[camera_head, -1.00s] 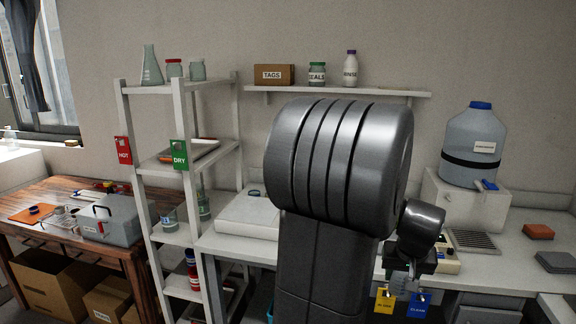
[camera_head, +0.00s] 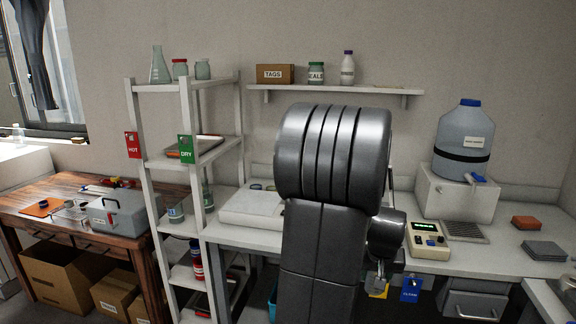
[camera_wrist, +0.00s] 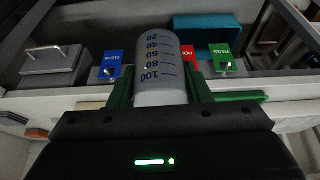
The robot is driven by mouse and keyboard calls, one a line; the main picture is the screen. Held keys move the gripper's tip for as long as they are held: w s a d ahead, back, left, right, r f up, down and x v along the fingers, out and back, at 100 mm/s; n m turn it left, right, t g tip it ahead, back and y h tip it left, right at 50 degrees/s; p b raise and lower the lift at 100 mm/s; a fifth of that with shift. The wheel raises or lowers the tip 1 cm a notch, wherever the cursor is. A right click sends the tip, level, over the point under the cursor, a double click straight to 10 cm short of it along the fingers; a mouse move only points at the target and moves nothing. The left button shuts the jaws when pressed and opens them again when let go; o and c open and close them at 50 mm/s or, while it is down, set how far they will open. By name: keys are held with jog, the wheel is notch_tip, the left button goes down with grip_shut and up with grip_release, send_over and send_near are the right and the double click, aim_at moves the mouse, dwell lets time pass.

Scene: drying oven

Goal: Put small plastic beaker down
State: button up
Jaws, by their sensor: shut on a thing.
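The small plastic beaker (camera_wrist: 160,68) is clear-greyish with blue graduation marks (20 to 100). In the wrist view it sits between the two green fingers of my gripper (camera_wrist: 160,88), which is shut on it. Its 20 mark is at the top of that picture and its 100 mark is nearest my palm. In the head view my gripper (camera_head: 378,270) is low, at the front of the white bench (camera_head: 420,270), mostly hidden behind my own arm. The beaker is barely visible there. I cannot see it touching any surface.
Blue (camera_head: 411,290) and yellow (camera_head: 378,289) tags hang near the gripper. A rack (camera_head: 143,170) stands left. A teal bin (camera_wrist: 208,36) shows in the wrist view.

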jog(key=w+a+f+n, duration=0.1)
jog(key=w+a+f, duration=0.2)
jog(key=a, duration=0.4)
jog(key=w+a+f, duration=0.3)
jog(key=a+f, duration=0.2)
jog(key=a, duration=0.3)
jog(key=w+a+f+n+y, duration=0.1)
jog(key=w+a+f, duration=0.1)
jog(key=a+f, duration=0.3)
jog(key=a, duration=0.2)
jog(key=shift+w+a+n, duration=0.3)
jog(key=shift+w+a, duration=0.1)
jog(key=shift+d, duration=0.15)
